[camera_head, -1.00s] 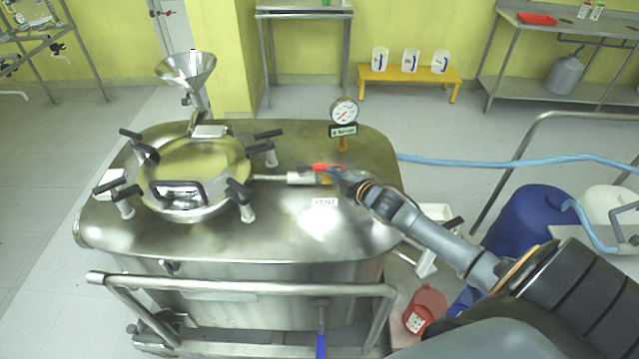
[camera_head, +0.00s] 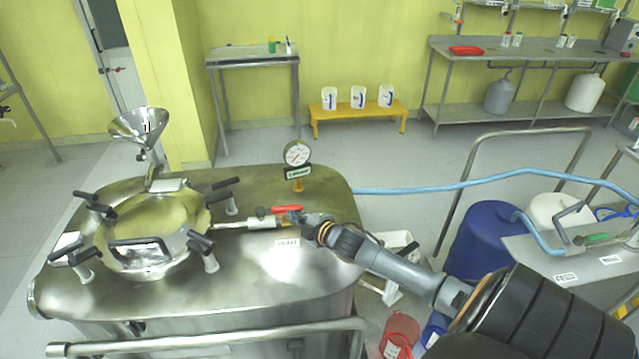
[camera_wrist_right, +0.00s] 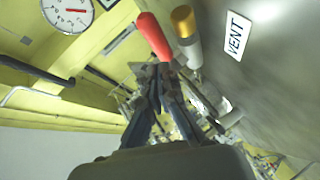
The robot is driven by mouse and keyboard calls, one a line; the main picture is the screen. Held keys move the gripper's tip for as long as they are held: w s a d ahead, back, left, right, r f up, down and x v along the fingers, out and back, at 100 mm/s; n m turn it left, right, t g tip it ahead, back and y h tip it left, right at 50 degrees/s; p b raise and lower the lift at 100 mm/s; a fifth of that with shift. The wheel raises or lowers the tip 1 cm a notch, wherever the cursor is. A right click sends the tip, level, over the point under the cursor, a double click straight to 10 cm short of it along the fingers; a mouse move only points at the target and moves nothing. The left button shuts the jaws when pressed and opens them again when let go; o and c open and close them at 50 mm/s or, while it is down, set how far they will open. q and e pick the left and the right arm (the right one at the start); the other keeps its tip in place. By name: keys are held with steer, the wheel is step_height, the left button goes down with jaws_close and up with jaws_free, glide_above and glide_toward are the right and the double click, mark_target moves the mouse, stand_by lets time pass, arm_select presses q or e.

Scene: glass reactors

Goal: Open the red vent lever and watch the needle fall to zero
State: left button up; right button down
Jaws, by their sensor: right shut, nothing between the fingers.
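The red vent lever (camera_head: 287,209) sits above the silvery vent pipe (camera_head: 245,223) on the steel reactor lid, lying roughly along it. In the right wrist view the lever (camera_wrist_right: 153,36) is just beyond my fingertips. My right gripper (camera_head: 295,217) is shut and empty close beside the lever; whether it touches is unclear. Its fingers meet in the right wrist view (camera_wrist_right: 155,75). The round white pressure gauge (camera_head: 297,154) stands behind the lever. Its red needle shows in the wrist view (camera_wrist_right: 74,10), but I cannot read its value. My left gripper is out of view.
A VENT label (camera_head: 287,243) lies on the lid in front of the lever. A round hatch (camera_head: 155,235) with black-handled clamps is left of it. A blue hose (camera_head: 430,188) runs right from behind the reactor. A blue drum (camera_head: 487,240) stands beyond my right arm.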

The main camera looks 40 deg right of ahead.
arm_select(q)
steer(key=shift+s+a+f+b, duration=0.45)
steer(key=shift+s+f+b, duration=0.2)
steer(key=shift+b, duration=0.3)
arm_select(e)
steer(key=d+v, duration=0.2)
steer(key=v, duration=0.8)
steer(key=shift+r, duration=0.15)
steer(key=shift+s, duration=0.15)
